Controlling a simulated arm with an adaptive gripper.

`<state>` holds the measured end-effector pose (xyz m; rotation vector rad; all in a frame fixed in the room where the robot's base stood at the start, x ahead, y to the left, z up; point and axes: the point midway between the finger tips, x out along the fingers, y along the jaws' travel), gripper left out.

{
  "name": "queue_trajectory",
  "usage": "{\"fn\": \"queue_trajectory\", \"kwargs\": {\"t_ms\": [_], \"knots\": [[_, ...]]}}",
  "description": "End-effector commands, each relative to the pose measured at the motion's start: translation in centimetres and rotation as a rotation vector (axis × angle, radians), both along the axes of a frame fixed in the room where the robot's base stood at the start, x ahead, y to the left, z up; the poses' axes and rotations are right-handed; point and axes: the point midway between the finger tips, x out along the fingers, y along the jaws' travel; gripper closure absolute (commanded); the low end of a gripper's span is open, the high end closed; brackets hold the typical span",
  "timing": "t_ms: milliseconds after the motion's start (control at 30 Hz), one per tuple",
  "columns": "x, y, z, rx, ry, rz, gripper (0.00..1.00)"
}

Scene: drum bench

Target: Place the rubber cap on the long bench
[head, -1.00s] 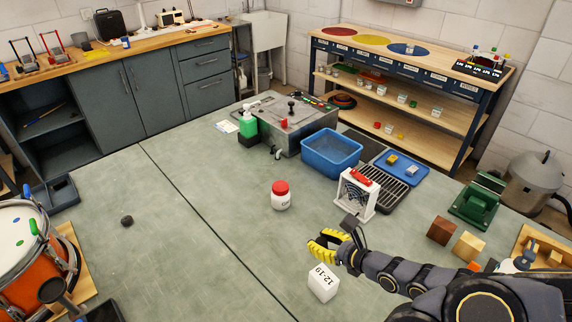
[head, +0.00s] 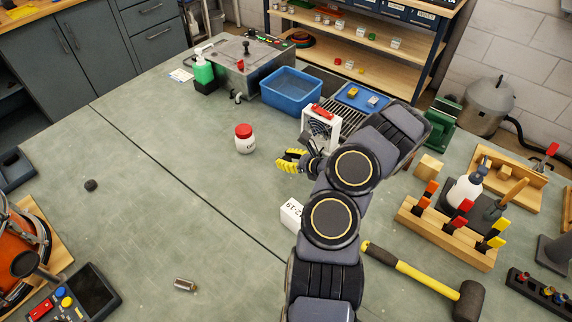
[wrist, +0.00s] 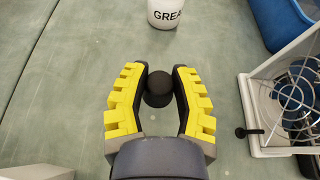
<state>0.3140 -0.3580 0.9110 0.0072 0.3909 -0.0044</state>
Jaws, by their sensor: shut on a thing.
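My gripper (head: 279,161) has yellow-padded fingers and points left, between the red-lidded white jar and the white fan unit. In the wrist view, the fingers (wrist: 158,80) are closed on a small black round cap (wrist: 158,90), held near the fingertips. The cap is hidden by the fingers in the head view. Below it is the grey-green bench top (head: 150,230), which also shows in the wrist view (wrist: 60,100). I cannot tell how high the cap is above it. Another small dark round piece (head: 90,185) lies on the left of this bench.
The white jar (head: 244,140) stands just beyond the fingers. The white fan unit (head: 322,125) is close on the right. A white box (head: 291,213) sits below, partly behind my arm. A blue bin (head: 291,90) is farther back. The bench's left-middle is clear.

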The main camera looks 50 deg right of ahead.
Motion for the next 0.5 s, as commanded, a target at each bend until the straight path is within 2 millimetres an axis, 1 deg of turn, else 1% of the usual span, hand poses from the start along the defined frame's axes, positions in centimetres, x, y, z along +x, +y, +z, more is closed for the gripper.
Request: {"fn": "queue_trajectory", "kwargs": {"t_ms": [167,300,400,500], "knots": [[0.7,-0.6,-1.2,-0.002,0.002,0.003,0.89],[0.6,-0.6,-3.2,0.002,0.001,0.001,0.89],[0.6,-0.7,-3.9,0.0,-0.001,0.001,0.89],[0.7,-0.7,-4.1,0.0,-0.001,-0.001,0.89]]}}
